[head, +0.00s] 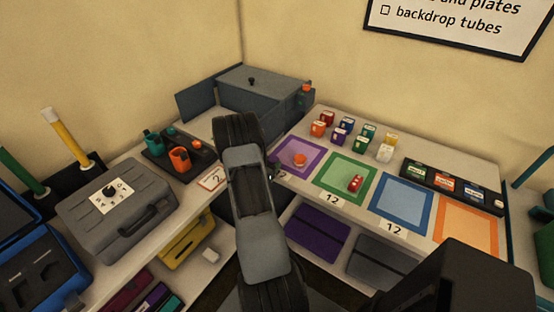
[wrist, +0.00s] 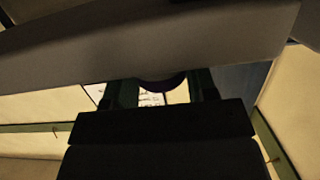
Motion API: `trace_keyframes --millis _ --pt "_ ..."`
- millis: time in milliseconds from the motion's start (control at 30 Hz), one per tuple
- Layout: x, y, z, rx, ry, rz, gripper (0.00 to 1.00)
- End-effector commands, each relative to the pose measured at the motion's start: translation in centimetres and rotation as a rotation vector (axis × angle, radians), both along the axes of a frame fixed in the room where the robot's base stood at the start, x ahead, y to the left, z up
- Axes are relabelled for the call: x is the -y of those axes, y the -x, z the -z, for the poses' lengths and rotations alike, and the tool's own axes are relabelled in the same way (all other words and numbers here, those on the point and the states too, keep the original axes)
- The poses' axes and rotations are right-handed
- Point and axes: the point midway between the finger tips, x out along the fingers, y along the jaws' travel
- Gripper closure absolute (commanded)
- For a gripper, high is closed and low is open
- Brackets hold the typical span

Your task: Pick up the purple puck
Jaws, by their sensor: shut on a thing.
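My gripper (wrist: 162,92) shows in the wrist view, its two dark fingers on either side of a dark, rounded, purplish thing. This looks like the purple puck (wrist: 162,84); only its lower curved edge shows, and the light is dim. The gripper is shut on it. In the head view my arm stands upright in the middle and hides the gripper and whatever it holds. No purple puck shows lying on the counters there.
The right counter has purple (head: 284,168), green (head: 328,190), blue (head: 385,221) and orange (head: 450,238) framed squares. Several small coloured containers stand behind them. A grey case (head: 80,215) and a dark tray (head: 160,158) stand on the left counter. A grey box (head: 262,100) fills the corner.

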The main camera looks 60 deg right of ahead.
Motion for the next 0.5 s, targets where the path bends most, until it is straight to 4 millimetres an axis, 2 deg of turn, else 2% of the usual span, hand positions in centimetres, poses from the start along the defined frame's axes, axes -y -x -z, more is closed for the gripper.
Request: trace_keyframes --millis 200,500 --pt "-4.0 -0.1 0.1 0.000 0.002 -0.003 0.73" --pt "-8.4 -0.1 0.1 0.000 0.001 -0.003 0.73"
